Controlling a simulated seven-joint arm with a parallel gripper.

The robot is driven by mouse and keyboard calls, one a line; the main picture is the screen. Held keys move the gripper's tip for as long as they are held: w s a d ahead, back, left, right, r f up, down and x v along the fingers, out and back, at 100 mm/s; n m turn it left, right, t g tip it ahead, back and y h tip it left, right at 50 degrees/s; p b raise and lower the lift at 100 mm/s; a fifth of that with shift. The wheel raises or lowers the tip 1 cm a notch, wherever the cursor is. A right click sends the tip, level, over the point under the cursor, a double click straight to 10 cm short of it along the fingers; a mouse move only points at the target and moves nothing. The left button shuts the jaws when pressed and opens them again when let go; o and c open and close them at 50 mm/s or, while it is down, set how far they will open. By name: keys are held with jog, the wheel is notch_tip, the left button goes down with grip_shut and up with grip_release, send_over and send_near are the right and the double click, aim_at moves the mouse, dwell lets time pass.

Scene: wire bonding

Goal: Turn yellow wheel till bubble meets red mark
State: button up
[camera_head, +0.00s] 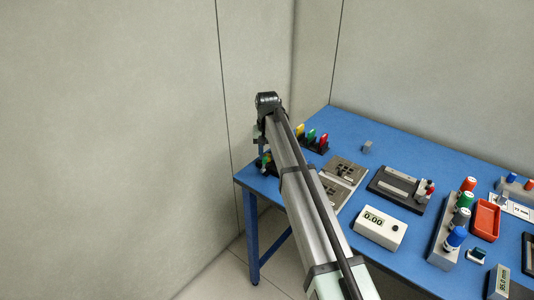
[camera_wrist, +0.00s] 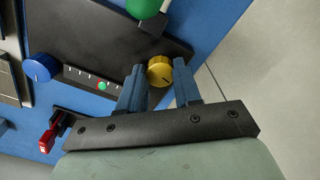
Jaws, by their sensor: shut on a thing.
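The yellow wheel (camera_wrist: 160,72) shows in the wrist view at the edge of a black panel (camera_wrist: 92,40). My gripper (camera_wrist: 158,66) has one blue-grey finger on each side of the wheel and is shut on it. A green bubble (camera_wrist: 102,86) sits toward the strip's wheel-side end. A red mark cannot be told clearly from the bubble at this size. In the head view my arm hides the wheel and most of the gripper.
A blue knob (camera_wrist: 41,67) and a green knob (camera_wrist: 143,7) are near the panel. A red lever (camera_wrist: 47,138) is at lower left. In the head view the blue table (camera_head: 350,125) holds a white display box (camera_head: 380,228), a red tray (camera_head: 485,220) and several coloured knobs.

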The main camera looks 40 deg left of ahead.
jog(key=shift+n, duration=2.2)
jog(key=o, duration=0.8)
jog(key=shift+c, duration=0.2)
notch_tip(320, 180, up, 14)
jog(key=shift+d+f, duration=0.1)
